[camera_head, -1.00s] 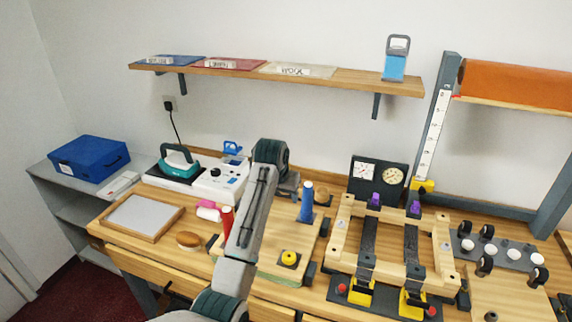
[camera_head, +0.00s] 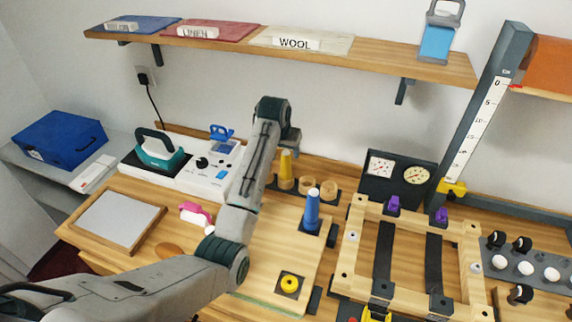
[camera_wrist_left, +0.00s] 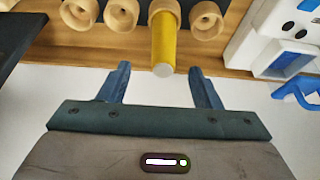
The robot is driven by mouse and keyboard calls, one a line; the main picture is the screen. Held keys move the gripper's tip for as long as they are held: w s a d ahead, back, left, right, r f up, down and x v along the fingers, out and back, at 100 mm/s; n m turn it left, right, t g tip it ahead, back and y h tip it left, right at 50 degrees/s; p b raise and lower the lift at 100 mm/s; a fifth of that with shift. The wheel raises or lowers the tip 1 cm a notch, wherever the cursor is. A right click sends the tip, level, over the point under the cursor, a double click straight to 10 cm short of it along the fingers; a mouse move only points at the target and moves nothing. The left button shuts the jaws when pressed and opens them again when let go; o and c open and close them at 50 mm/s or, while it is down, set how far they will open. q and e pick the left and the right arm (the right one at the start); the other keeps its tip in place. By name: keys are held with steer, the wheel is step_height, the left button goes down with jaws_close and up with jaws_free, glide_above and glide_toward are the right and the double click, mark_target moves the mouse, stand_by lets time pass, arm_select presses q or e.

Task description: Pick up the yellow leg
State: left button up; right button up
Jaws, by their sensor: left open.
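The yellow leg (camera_head: 286,167) stands upright at the back of the counter in the head view, just below my left gripper (camera_head: 291,141). In the left wrist view the yellow leg (camera_wrist_left: 163,42) rises from a round wooden cup (camera_wrist_left: 164,8), its pale end facing the camera. My left gripper also shows there (camera_wrist_left: 161,84); its two dark fingers are apart and empty, with the leg's end ahead of them and roughly centred between them. The leg is not touched by either finger. My right gripper is in no view.
A blue leg (camera_head: 312,208) stands in front of the wooden cups (camera_head: 305,185). The iron (camera_head: 160,152) and a white device (camera_head: 209,172) with a blue part (camera_head: 221,132) are to the left. A wooden frame (camera_head: 353,241) is to the right. A shelf (camera_head: 380,67) hangs above.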

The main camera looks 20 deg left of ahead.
mark_target(286, 159)
arm_select(q)
steer(key=shift+x, duration=0.95)
steer(key=shift+w+a+f+p, duration=0.1)
steer(key=shift+w+f+p, duration=0.3)
steer(key=shift+p, duration=0.2)
steer(key=p+x, duration=0.2)
steer(key=x, duration=0.1)
steer(key=shift+a+f, duration=0.1)
steer(key=shift+a, duration=0.05)
steer(key=shift+x, duration=0.8)
steer(key=c, duration=1.1)
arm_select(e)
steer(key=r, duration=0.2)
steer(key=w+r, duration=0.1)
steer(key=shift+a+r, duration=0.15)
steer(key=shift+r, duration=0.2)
